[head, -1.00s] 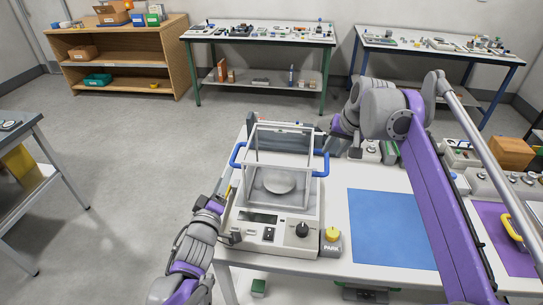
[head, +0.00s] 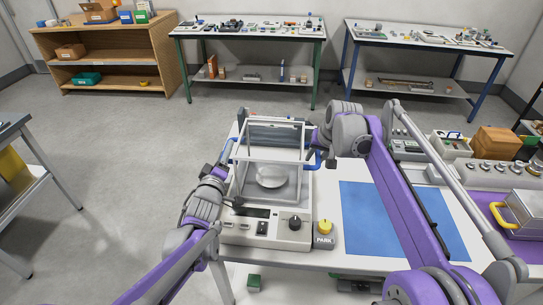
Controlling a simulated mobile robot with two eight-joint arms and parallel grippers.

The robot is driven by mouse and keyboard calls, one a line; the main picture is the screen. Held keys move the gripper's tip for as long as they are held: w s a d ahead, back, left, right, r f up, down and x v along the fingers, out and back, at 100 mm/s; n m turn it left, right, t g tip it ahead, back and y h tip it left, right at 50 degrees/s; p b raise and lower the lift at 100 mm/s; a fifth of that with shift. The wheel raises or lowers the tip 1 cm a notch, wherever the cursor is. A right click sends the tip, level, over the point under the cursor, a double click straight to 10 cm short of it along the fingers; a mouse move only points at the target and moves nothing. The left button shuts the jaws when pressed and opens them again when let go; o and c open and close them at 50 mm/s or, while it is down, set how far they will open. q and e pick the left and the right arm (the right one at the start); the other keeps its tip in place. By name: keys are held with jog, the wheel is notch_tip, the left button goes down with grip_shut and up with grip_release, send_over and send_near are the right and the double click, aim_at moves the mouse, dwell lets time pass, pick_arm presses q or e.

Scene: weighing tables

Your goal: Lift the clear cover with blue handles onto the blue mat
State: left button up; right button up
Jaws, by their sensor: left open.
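The clear cover (head: 270,152) is a boxy see-through frame with blue handles on its left (head: 229,152) and right (head: 316,158) sides. It stands over the pan of a white weighing scale (head: 265,232). The blue mat (head: 395,215) lies flat and bare on the table, right of the scale. My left gripper (head: 223,172) is open beside the left handle; I cannot tell whether it touches. My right gripper (head: 322,150) is at the right handle and partly hides it. Its fingers are too small and covered to judge.
A yellow-knobbed PARK block (head: 324,233) stands at the scale's front right, between scale and mat. My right arm crosses over the mat. At far right are a purple mat (head: 495,218) and a metal box with a yellow handle (head: 520,220).

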pick_arm(q)
jog(key=shift+w+d, duration=0.1)
jog(key=shift+w, duration=0.4)
pick_arm(e)
jog(key=shift+w+a+f, duration=0.1)
jog(key=shift+w+f, duration=0.1)
jog(key=shift+f, duration=0.25)
pick_arm(q)
jog(key=c, duration=0.6)
pick_arm(e)
grip_shut()
pick_arm(q)
grip_shut()
jog(key=shift+s+f, duration=0.1)
jog(key=shift+s, duration=0.05)
pick_arm(e)
jog(key=shift+d, duration=0.2)
